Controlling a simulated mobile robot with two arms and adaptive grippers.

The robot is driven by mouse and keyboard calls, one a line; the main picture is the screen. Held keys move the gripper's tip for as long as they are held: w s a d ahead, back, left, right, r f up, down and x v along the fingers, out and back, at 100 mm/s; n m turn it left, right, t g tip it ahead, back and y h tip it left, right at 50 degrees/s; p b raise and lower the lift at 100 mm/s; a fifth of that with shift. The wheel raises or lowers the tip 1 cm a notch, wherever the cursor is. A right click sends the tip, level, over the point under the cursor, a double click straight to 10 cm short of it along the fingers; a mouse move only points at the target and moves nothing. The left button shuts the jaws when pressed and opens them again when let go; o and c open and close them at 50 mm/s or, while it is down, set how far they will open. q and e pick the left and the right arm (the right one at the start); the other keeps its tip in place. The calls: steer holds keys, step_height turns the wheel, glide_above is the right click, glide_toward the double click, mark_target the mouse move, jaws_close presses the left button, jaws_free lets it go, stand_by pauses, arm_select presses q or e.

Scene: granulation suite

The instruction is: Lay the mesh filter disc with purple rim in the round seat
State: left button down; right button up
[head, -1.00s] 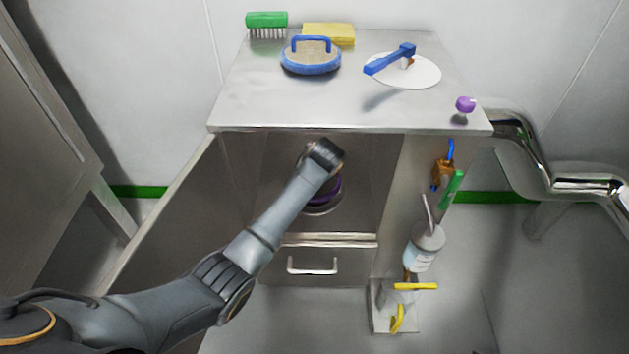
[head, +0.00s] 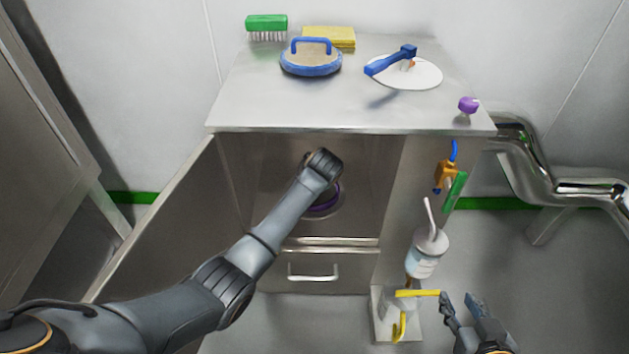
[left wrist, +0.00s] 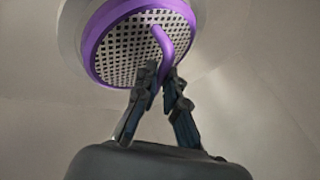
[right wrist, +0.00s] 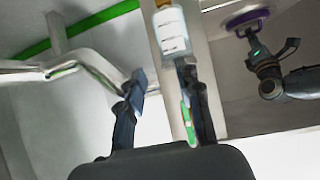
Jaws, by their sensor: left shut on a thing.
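The mesh filter disc with purple rim (left wrist: 124,48) shows large in the left wrist view, with a curved purple handle. Its purple rim (head: 324,199) shows partly in the head view, behind my left wrist. My left gripper (left wrist: 166,72) is shut on the disc's handle, inside the open cabinet. The round seat (left wrist: 70,16) shows as a pale ring beyond the disc's upper left edge; the rest is covered by the disc. I cannot tell whether the disc lies flush in it. My right gripper (head: 462,301) is open and empty, low at the right, beside the yellow hook.
The cabinet top (head: 250,105) bears a green brush (head: 267,22), yellow sponge (head: 338,37), blue-rimmed disc (head: 311,66), white lid with blue handle (head: 425,75) and purple knob (head: 468,104). A bottle (head: 426,255) hangs at the right side. A steel pipe (head: 530,170) runs right.

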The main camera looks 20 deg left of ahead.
arm_select(q)
steer(key=shift+f, duration=0.1)
steer(key=shift+f, duration=0.15)
steer(key=c, duration=1.4)
jaws_free()
steer(key=shift+c, duration=0.2)
